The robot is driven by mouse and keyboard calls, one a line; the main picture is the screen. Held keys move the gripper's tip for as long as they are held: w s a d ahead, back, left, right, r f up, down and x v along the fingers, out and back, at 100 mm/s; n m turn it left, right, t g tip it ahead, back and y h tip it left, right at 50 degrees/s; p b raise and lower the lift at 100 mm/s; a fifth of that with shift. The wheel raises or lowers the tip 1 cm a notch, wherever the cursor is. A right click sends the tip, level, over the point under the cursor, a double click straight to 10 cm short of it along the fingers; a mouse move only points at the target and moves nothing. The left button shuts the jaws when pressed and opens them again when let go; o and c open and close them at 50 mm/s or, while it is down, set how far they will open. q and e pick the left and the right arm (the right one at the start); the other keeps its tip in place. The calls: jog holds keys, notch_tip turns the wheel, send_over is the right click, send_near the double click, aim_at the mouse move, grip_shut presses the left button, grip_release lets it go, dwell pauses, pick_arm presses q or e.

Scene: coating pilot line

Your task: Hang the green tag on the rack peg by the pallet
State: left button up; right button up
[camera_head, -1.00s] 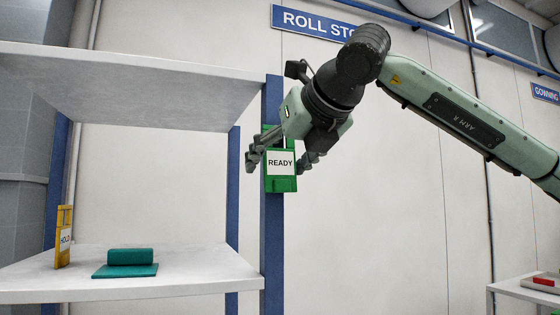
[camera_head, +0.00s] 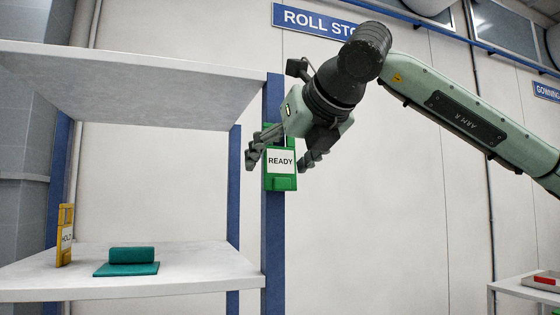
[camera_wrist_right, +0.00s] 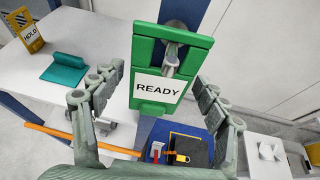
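The green tag (camera_head: 280,184), marked READY, is upright against the blue rack post (camera_head: 273,240). In the right wrist view the green tag (camera_wrist_right: 145,48) has a grey metal peg (camera_wrist_right: 173,45) showing at the opening in its upper part, so it appears to hang there. My right gripper (camera_head: 284,160) is in front of the post, at the tag's height. In the right wrist view my right gripper (camera_wrist_right: 158,110) has its fingers spread wide, one on each side of the tag, with gaps between. My left gripper is in neither view.
A yellow HOLD tag (camera_head: 65,252) stands on the white lower shelf (camera_head: 190,282) beside a teal roll on a teal sheet (camera_head: 130,269). An upper shelf (camera_head: 130,75) is above. The wrist view shows a blue pallet-like base (camera_wrist_right: 185,130) below. A white table (camera_head: 515,288) is at right.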

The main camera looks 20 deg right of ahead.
jog(key=v, duration=1.2)
